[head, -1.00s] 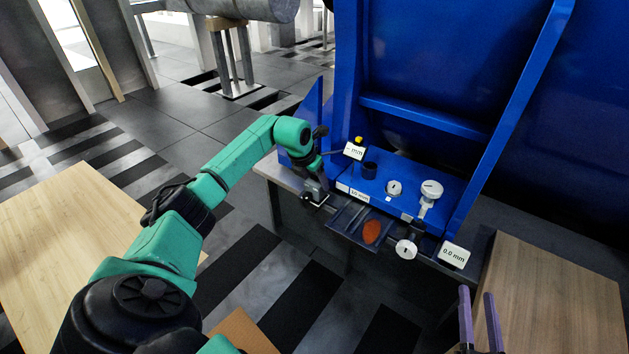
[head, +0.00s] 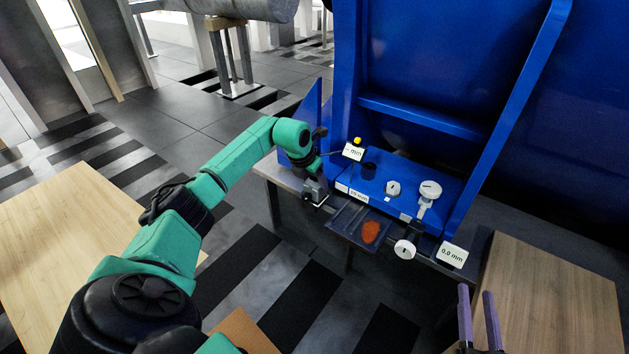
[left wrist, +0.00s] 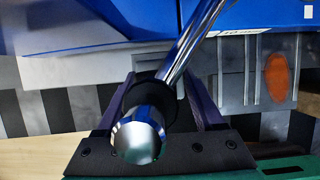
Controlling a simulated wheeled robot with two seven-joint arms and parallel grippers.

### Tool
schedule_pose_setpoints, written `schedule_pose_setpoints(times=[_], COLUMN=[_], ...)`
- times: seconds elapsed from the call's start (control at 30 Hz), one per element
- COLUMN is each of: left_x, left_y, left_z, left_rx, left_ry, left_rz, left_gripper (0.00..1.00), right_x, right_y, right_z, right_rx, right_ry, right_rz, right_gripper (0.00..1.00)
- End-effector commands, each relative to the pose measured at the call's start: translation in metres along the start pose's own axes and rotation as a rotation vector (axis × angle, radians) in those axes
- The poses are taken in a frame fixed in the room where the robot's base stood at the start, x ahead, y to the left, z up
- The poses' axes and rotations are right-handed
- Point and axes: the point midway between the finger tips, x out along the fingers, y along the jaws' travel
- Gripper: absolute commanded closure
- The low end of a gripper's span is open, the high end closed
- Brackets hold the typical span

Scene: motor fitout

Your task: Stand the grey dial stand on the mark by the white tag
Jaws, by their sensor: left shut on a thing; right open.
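My left gripper (head: 313,178) is at the left end of the blue machine's ledge. In the left wrist view, its purple fingers (left wrist: 160,88) are shut on a chrome post (left wrist: 197,40) with a black collar, which I take to be the grey dial stand. The post looks tilted there. In the head view a grey block (head: 316,190) shows under the gripper; the arm hides much of it, and I cannot tell whether it touches the ledge. A small white tag (head: 388,199) lies on the blue ledge. My right gripper (head: 479,315) is open and empty at lower right.
A dark tray (head: 343,222) with an orange patch (head: 371,232) sits in front. A "0.0 mm" display (head: 452,254) is at right.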

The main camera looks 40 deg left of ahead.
Motion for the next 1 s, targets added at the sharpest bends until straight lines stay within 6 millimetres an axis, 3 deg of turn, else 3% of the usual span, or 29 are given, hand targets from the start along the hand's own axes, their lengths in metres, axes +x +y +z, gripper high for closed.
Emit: schedule_pose_setpoints(times=[1.0], left_x=[0.0036], left_y=[0.0001], left_z=[0.0003], left_rx=[-0.001], left_ry=[-0.007], left_rz=[-0.001], left_gripper=[1.0], right_x=[0.0004], right_y=[-0.0006], right_z=[-0.0026], right_rx=[0.0], right_ry=[0.0], right_rz=[0.0], right_gripper=[0.5])
